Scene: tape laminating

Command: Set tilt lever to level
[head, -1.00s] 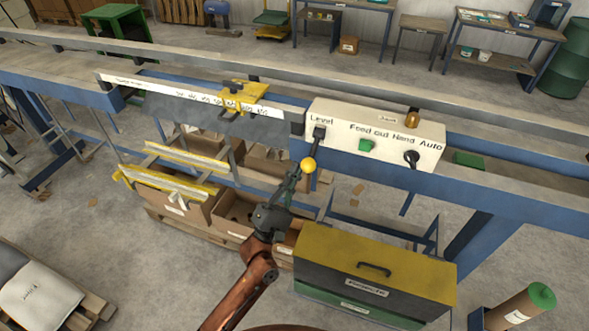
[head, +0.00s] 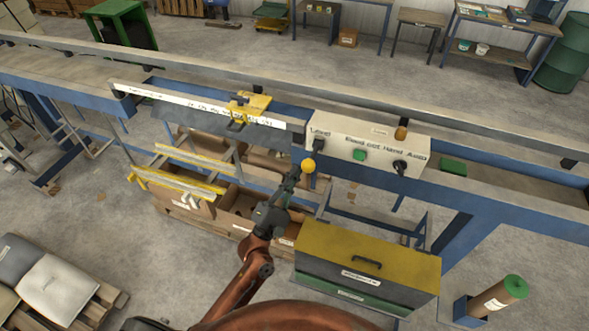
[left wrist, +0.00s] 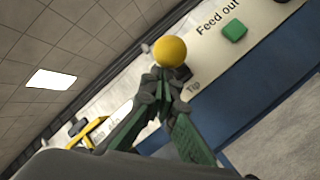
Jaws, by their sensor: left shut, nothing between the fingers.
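The tilt lever has a yellow ball knob (head: 308,165) and a dark base at the left end of the white control panel (head: 345,148), under the word "Level". The knob sticks out toward me from the panel's front. In the left wrist view the knob (left wrist: 170,51) is just beyond the fingertips, and the word "Tip" shows beside the lever. My left gripper (head: 295,177) is shut and empty, its tips close to the knob's lower left side. I cannot tell whether they touch it. The lever's shaft is partly hidden. My right gripper is out of view.
The panel also carries a green button (head: 359,155), a black switch (head: 400,167) and an amber lamp (head: 401,131). A yellow-lidded box (head: 350,245) stands below right. Cardboard boxes (head: 237,208) lie under the blue machine frame. A yellow clamp (head: 247,103) sits left of the panel.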

